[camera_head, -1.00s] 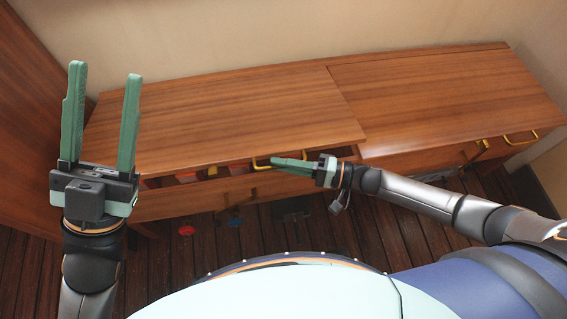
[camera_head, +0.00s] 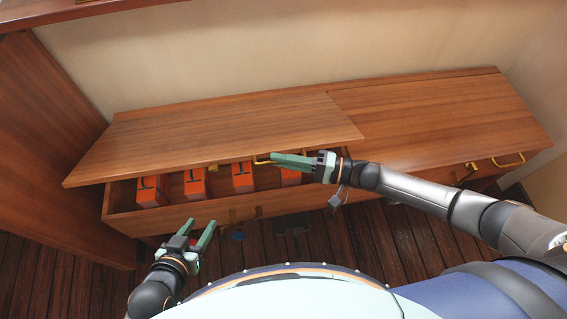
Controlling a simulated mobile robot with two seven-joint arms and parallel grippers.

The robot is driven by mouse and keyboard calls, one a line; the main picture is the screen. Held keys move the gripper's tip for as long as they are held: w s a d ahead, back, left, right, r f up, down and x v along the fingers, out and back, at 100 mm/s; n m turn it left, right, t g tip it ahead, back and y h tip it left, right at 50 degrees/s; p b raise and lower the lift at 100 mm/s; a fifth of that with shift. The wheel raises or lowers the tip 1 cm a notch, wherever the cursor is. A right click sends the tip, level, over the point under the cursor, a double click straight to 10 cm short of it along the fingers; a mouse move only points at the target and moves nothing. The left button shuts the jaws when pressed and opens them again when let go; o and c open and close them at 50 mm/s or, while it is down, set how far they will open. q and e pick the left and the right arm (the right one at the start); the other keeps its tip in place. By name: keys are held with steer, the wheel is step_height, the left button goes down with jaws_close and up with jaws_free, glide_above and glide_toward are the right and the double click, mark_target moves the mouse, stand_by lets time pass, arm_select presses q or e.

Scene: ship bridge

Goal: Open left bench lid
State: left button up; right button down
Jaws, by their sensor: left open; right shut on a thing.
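The left bench lid (camera_head: 215,135) is a brown wooden panel, raised at its front edge, with a gap between it and the bench box (camera_head: 125,222). My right gripper (camera_head: 276,159) is shut at the lid's front edge near its right end, on the lid's yellow handle (camera_head: 262,162), which is partly hidden by the fingers. My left gripper (camera_head: 197,232) is open and empty, low in front of the bench box, apart from the lid.
Several orange boxes (camera_head: 195,183) stand inside the bench. The right bench lid (camera_head: 440,125) is closed, with a yellow handle (camera_head: 508,160) at its front. A wooden wall (camera_head: 50,140) stands close on the left. Dark plank floor (camera_head: 330,235) lies in front.

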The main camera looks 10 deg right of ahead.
arm_select(q)
steer(key=shift+s+d+r+g+p, duration=0.35)
steer(key=shift+s+r+p, duration=0.2)
steer(key=shift+p, duration=1)
arm_select(e)
steer(key=shift+w+r, duration=0.55)
steer(key=shift+r, duration=0.3)
steer(key=shift+w+r, duration=0.5)
steer(key=shift+r, duration=0.35)
steer(key=shift+w+r, duration=0.55)
steer(key=shift+r, duration=0.3)
steer(key=c, duration=0.9)
jaws_free()
arm_select(q)
steer(key=shift+r, duration=0.1)
arm_select(e)
steer(key=shift+d, duration=0.1)
arm_select(q)
steer(key=shift+w+r+p, duration=0.1)
steer(key=shift+r+p, duration=0.15)
steer(key=shift+p, duration=0.05)
arm_select(e)
steer(key=v, duration=1.2)
steer(key=shift+s+d, duration=0.15)
steer(key=shift+s, duration=0.1)
